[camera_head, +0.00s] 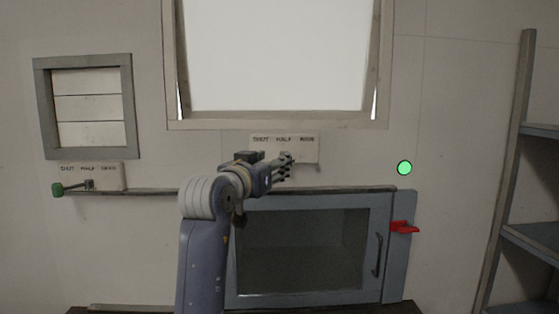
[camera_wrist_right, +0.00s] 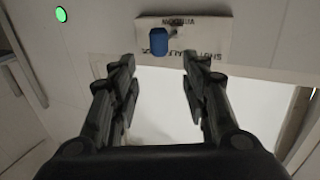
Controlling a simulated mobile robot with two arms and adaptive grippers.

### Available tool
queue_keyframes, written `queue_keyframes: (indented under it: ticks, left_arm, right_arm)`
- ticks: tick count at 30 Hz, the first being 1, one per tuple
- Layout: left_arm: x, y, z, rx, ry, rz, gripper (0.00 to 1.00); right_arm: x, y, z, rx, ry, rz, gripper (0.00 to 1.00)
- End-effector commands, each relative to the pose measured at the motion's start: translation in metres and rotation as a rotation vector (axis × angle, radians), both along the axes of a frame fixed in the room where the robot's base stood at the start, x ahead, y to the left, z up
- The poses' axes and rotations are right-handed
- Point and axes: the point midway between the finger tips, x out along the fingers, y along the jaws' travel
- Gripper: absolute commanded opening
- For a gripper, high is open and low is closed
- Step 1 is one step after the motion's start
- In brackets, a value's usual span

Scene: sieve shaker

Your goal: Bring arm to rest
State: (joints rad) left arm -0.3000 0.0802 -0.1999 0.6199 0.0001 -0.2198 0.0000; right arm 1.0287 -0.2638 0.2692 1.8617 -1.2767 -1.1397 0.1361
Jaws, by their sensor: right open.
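My right arm rises from the bottom middle of the head view. Its right gripper (camera_head: 284,168) is in front of the wall below the large bright window, by the middle label plate (camera_head: 300,142). In the right wrist view the right gripper (camera_wrist_right: 156,66) is open, its two dark fingers apart with nothing between them. A blue knob (camera_wrist_right: 158,42) on the label plate (camera_wrist_right: 200,38) shows just beyond the fingertips, apart from them. In the head view this knob is hidden by the gripper. My left gripper is not in view.
A glass-fronted cabinet (camera_head: 228,290) with a red latch (camera_head: 404,227) is behind my arm. A green light (camera_head: 404,168) is on the wall. A green-knobbed lever (camera_head: 58,189) and slatted vent (camera_head: 88,107) are at left. Shelving (camera_head: 515,150) stands at right.

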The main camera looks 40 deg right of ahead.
Motion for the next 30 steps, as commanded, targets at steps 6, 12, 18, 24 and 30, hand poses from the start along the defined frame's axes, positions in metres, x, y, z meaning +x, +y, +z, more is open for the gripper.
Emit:
queue_keyframes:
  ticks: [6,12,18,24,30]
  left_arm:
    - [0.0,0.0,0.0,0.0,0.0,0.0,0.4]
    - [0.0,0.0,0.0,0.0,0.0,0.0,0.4]
    - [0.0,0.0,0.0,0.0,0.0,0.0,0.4]
    - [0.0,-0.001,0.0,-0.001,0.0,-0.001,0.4]
    - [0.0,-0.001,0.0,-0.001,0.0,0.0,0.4]
  right_arm:
    - [-0.009,0.019,0.0,0.0,0.001,-0.001,0.42]
    - [-0.011,0.021,0.0,0.0,0.001,-0.002,0.42]
    - [-0.01,0.021,0.0,-0.001,0.002,-0.001,0.42]
    - [-0.01,0.021,-0.001,0.0,0.003,0.0,0.42]
    - [-0.001,0.022,-0.048,0.014,0.067,0.047,0.42]
